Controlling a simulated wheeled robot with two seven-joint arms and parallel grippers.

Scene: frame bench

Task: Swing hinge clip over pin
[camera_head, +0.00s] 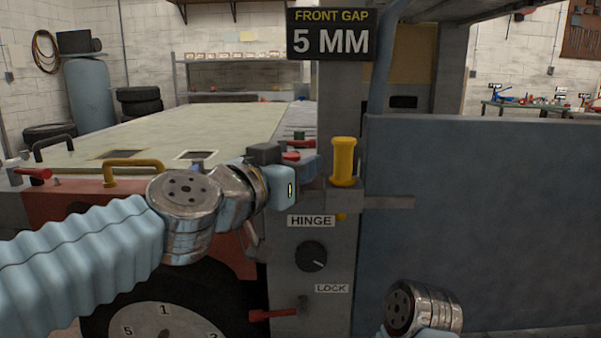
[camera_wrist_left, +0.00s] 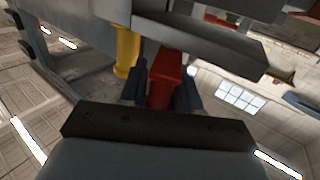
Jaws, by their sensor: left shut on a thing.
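My left gripper (camera_head: 308,167) is beside the post above the HINGE label, just left of a yellow pin (camera_head: 343,160) that stands upright. In the left wrist view, the two dark fingers of my left gripper (camera_wrist_left: 162,84) are shut on a red piece (camera_wrist_left: 166,70), which looks like the hinge clip. The yellow pin (camera_wrist_left: 125,48) shows just left of the fingers there, apart from the red piece. In the head view, my gripper mostly hides the held piece. My right wrist shows at the bottom right, but its fingers are out of frame.
A dark knob (camera_head: 311,257) and a red LOCK lever (camera_head: 272,315) are on the post below. A sign (camera_head: 331,34) above reads FRONT GAP 5 MM. A large blue-grey panel (camera_head: 480,220) fills the right. A yellow handle (camera_head: 135,164) rises from the bench at left.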

